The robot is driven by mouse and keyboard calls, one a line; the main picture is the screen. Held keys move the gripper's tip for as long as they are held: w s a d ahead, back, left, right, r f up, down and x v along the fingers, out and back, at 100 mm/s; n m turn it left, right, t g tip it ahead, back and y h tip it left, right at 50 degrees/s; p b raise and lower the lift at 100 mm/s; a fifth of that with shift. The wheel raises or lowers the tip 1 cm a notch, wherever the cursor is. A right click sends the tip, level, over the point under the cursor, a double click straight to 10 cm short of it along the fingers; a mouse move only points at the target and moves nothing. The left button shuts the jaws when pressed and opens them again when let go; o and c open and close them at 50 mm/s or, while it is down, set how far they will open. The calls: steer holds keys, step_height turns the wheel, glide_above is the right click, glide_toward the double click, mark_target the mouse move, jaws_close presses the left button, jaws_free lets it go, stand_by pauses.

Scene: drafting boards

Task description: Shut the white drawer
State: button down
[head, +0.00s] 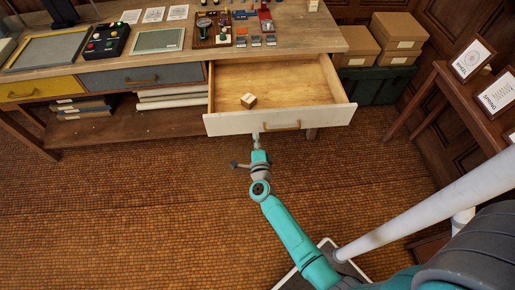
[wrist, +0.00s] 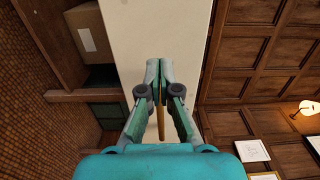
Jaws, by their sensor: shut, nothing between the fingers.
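The white drawer (head: 225,123) is pulled far out of the wooden desk in the head view. A small pale block (head: 248,100) lies inside it near the front. Its brass handle (head: 282,126) is on the front panel. My gripper (head: 256,139) is shut and empty, at the drawer front just left of the handle. In the wrist view the shut fingertips (wrist: 160,64) are before the white drawer front (wrist: 180,30), with the handle (wrist: 161,122) partly hidden behind them. I cannot tell whether the fingertips touch the panel.
The desk (head: 310,42) also has a grey-blue drawer (head: 120,77) and a yellow drawer (head: 40,88), both shut. Cardboard boxes (head: 397,30) and a dark green crate (head: 385,85) stand to the right. A side table with framed cards (head: 473,58) is at far right. The tiled floor in front is clear.

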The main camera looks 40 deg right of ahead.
mark_target(254, 123)
steer(key=shift+x, duration=2.25)
